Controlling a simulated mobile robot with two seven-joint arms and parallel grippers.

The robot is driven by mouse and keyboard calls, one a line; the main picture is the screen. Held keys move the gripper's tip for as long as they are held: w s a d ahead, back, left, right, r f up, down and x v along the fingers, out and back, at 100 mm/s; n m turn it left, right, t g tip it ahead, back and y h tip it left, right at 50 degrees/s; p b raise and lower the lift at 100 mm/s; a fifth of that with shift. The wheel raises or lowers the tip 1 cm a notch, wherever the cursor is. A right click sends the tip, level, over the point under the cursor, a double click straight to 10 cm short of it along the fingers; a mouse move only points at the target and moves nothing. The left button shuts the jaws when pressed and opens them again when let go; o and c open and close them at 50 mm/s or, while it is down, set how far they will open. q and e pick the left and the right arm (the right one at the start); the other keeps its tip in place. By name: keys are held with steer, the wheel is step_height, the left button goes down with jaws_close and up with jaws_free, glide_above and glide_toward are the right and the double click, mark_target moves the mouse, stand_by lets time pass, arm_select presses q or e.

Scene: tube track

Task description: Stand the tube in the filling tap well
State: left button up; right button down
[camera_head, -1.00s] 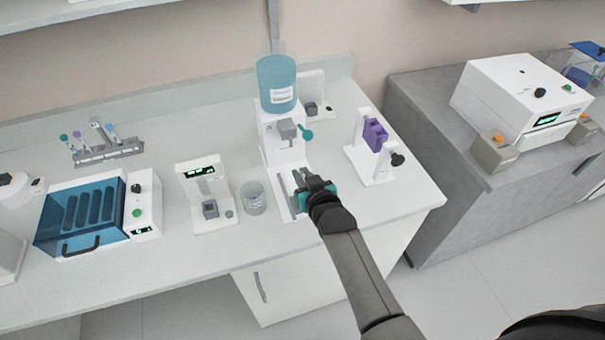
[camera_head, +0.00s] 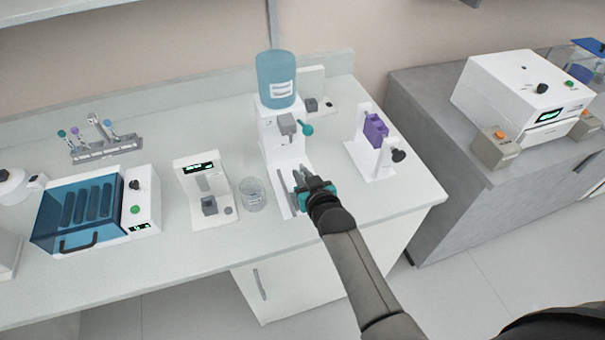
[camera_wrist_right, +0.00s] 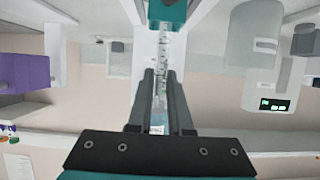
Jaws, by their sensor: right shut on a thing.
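The tube (camera_wrist_right: 177,46) is clear with dark graduation marks. In the wrist view it lies between the fingers of my right gripper (camera_wrist_right: 160,78), which is shut on it. A teal piece (camera_wrist_right: 168,12) sits at the tube's far end at the top edge. In the head view my right gripper (camera_head: 300,182) is low over the front base of the filling tap (camera_head: 279,140), in front of and below its grey spout (camera_head: 287,126). The tube is too small to make out there, and the arm hides part of the base. The well itself is not clearly visible. My left gripper is out of view.
A blue bottle (camera_head: 277,82) tops the tap, with a teal lever (camera_head: 306,129) at its right. A glass beaker (camera_head: 252,194) and a small display device (camera_head: 203,190) stand left. A white stand with a purple block (camera_head: 375,130) stands right. Some bench (camera_head: 410,195) is free at the right front.

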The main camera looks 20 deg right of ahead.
steer(key=shift+f, duration=0.25)
steer(key=c, duration=0.8)
jaws_free()
steer(key=shift+o, duration=0.2)
steer(key=shift+s, duration=0.1)
steer(key=p+v, duration=0.1)
steer(key=v, duration=1.4)
steer(key=shift+d, duration=0.1)
